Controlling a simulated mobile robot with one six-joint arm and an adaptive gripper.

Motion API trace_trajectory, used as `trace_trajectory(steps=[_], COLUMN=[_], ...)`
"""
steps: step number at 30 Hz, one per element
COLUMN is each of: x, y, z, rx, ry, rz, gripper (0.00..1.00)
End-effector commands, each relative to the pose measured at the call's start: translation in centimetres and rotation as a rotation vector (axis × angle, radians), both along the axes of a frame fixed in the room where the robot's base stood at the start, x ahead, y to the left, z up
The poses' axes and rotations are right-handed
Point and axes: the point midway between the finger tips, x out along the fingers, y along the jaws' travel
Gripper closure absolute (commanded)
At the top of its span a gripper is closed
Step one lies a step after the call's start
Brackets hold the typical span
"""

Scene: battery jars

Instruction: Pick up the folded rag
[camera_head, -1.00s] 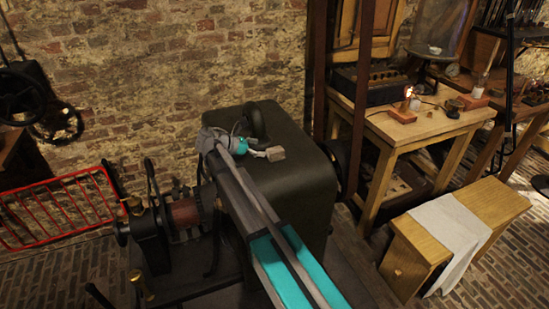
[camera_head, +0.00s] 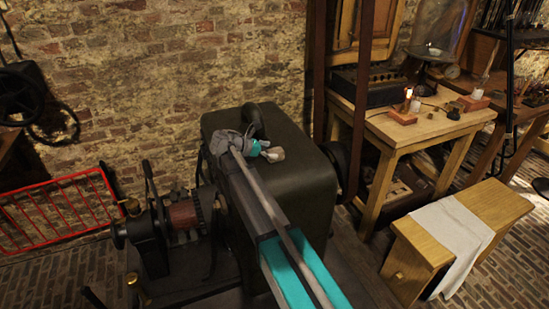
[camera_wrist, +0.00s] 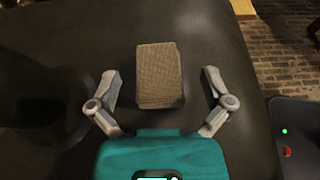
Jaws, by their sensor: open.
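The folded rag (camera_wrist: 160,78) is a brownish-grey, coarsely woven block. It lies on the dark flat top of a large housing (camera_head: 318,190), and shows small and pale in the head view (camera_head: 277,154). My gripper (camera_wrist: 161,74) is open, with one grey finger to the left of the rag and one to the right. There is a visible gap on both sides in the wrist view. The teal palm is just below the near edge of the rag in that view. In the head view my gripper (camera_head: 262,150) is small and partly hidden by my arm.
A white cloth (camera_head: 454,238) hangs over a wooden bench (camera_head: 497,207) at right. A wooden table (camera_head: 425,127) with a lit flame (camera_head: 408,92) stands behind it. A red rack (camera_head: 60,210) stands at left.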

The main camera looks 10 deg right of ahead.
Motion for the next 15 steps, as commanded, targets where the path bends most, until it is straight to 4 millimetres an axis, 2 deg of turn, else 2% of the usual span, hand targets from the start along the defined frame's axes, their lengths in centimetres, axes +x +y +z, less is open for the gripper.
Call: trace_trajectory(steps=[6, 15], x=[0.3, 0.3], y=[-1.8, -1.9], z=[-0.9, -0.8], rx=[0.0, 0.0], ry=[0.0, 0.0], rz=[0.0, 0.001], gripper=[0.0, 0.0])
